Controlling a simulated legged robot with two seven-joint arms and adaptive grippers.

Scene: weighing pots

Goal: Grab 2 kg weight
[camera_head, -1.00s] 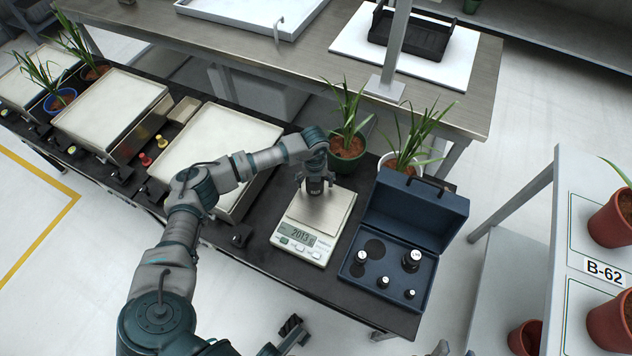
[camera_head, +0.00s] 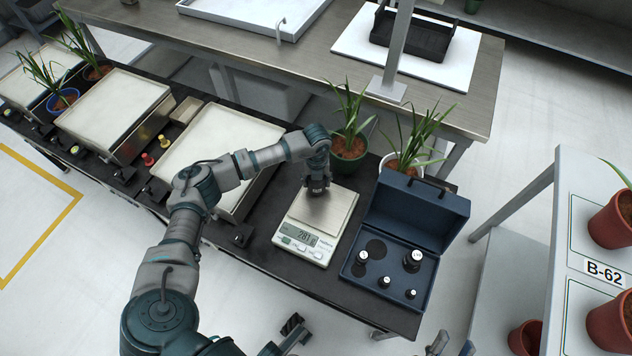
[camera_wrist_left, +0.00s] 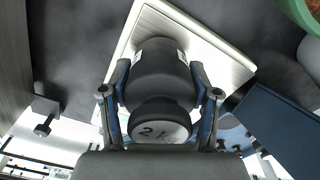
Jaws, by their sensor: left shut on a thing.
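The 2 kg weight (camera_wrist_left: 158,80) is a dark cylinder with a pale knob end marked with a 2. My left gripper (camera_head: 318,186) is shut on it, with one finger on each side in the left wrist view. In the head view the gripper mostly hides the weight over the scale (camera_head: 331,213). I cannot tell whether the weight still touches the plate. The scale's display is lit and seems to read about 281. My right gripper (camera_head: 366,335) shows only as two fingers, wide apart and empty, at the bottom edge.
An open blue case (camera_head: 427,205) right of the scale holds several smaller weights and has empty round recesses. Potted plants (camera_head: 349,143) stand just behind the scale. A shallow tray (camera_head: 222,140) lies left of it. A shelf with red pots (camera_head: 612,218) is at right.

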